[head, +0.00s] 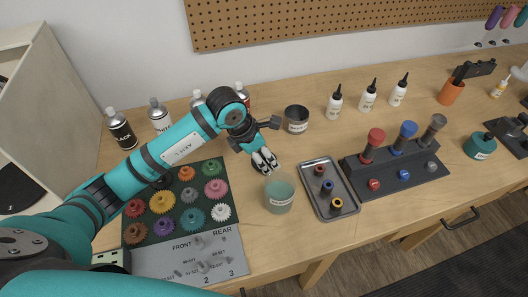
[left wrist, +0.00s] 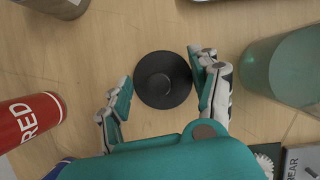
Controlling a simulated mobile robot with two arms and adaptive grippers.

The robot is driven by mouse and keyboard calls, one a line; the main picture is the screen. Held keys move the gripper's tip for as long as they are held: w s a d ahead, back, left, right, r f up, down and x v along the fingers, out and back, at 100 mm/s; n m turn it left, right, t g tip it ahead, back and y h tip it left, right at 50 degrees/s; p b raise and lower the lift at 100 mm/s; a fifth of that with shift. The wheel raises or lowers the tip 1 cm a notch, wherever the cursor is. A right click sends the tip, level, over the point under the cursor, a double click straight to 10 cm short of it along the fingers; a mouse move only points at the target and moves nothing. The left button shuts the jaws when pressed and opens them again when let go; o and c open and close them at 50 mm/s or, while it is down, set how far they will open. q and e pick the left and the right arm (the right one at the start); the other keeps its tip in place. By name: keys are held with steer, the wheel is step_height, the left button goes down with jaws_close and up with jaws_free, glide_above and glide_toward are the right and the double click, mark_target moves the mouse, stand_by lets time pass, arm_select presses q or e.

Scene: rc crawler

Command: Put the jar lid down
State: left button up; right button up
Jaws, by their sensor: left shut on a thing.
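The jar lid (left wrist: 155,92) is a dark grey disc with a round raised centre. In the left wrist view it lies between the fingertips of my left gripper (left wrist: 165,88), which is shut on it. I cannot tell whether the lid touches the table. The translucent teal jar (head: 279,195) stands upright, with its top open; it also shows at the right of the left wrist view (left wrist: 290,70). My right gripper is not in view.
A dark cup (head: 296,119) stands behind the gripper. A metal tray (head: 328,211) with small parts lies right of the jar. A dark green mat (head: 205,224) of coloured gears is at left. Spray cans, including a red one (left wrist: 28,118), line the back.

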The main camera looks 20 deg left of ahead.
arm_select(q)
steer(key=shift+f, duration=0.15)
steer(key=o, duration=0.9)
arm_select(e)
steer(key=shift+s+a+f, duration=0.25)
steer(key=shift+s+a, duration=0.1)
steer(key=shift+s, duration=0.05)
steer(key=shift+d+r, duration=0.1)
